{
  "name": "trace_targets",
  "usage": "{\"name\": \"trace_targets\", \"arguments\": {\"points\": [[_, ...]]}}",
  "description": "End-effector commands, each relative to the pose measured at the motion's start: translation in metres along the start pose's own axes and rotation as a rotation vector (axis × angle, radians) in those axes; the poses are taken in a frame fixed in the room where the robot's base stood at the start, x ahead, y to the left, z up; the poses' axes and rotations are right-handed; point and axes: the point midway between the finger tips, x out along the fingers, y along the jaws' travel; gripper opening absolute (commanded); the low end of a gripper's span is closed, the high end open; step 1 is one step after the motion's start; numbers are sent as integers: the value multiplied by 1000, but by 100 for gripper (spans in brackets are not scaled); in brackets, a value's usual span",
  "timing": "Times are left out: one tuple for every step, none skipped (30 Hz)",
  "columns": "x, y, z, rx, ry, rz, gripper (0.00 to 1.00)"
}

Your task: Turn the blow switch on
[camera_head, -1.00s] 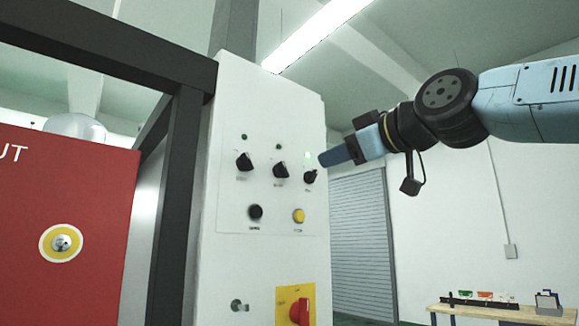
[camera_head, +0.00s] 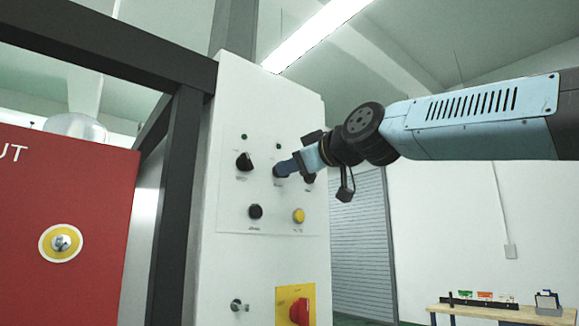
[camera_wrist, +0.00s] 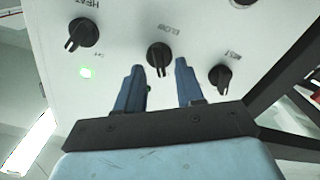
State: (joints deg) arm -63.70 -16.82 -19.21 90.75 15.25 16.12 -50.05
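The blow switch is a black rotary knob (camera_wrist: 158,54), labelled "BLOW", in the middle of a row of three on the white control panel. In the wrist view my gripper (camera_wrist: 160,66) is open, with one blue finger on each side of this knob's handle. A gap shows between the fingers and the handle. In the head view my gripper (camera_head: 279,169) is at the middle knob and hides most of it. The small lamp above it (camera_head: 278,146) looks dark.
Below the row are a black button (camera_head: 255,212), a yellow button (camera_head: 299,215) and a red main switch (camera_head: 299,311). A dark frame post (camera_head: 172,210) stands left.

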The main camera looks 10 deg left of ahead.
Motion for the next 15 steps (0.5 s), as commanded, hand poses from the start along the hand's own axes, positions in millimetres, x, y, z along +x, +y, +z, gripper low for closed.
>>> {"name": "trace_targets", "arguments": {"points": [[5,0,0,0,0,-1,37],[8,0,0,-1,0,0,37],[10,0,0,-1,0,0,37],[11,0,0,-2,0,0,37],[12,0,0,-2,0,0,37],[14,0,0,-2,0,0,37],[14,0,0,-2,0,0,37],[14,0,0,-2,0,0,37],[15,0,0,-2,0,0,37],[15,0,0,-2,0,0,37],[15,0,0,-2,0,0,37],[15,0,0,-2,0,0,37],[15,0,0,-2,0,0,37],[15,0,0,-2,0,0,37],[15,0,0,-2,0,0,37]]}}
